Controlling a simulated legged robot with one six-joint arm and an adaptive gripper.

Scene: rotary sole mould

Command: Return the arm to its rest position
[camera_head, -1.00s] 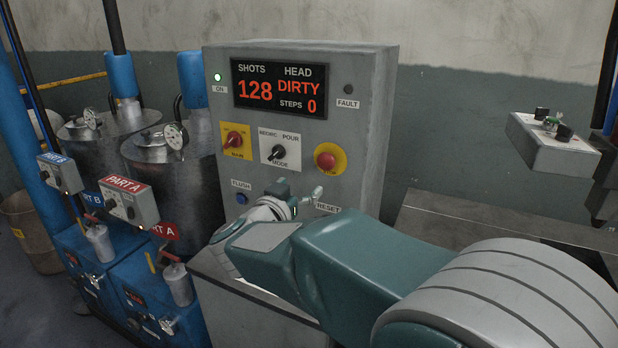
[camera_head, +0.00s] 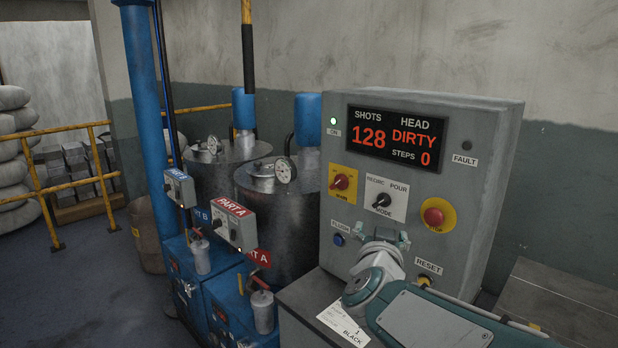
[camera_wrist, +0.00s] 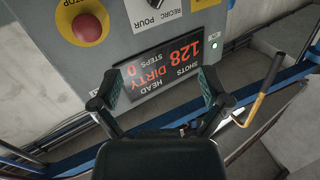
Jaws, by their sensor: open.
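My arm crosses the lower right of the head view, in front of the grey control panel (camera_head: 478,160). My gripper (camera_head: 383,238) is open and empty, by the lower part of the panel between the FLUSH button (camera_head: 338,240) and the RESET label (camera_head: 428,267). I cannot tell its exact gap to the panel in the head view. In the wrist view my gripper's fingers (camera_wrist: 160,87) are spread apart with nothing between them. The panel's display (camera_wrist: 160,68) shows beyond them, upside down. It reads 128 shots, head DIRTY, steps 0.
A red stop button (camera_head: 435,215), mode knob (camera_head: 383,200) and red main switch (camera_head: 341,182) sit on the panel. A paper sheet (camera_head: 342,323) lies on the ledge below. Metal tanks (camera_head: 275,215) and blue units stand left. Floor is open at far left (camera_head: 60,290).

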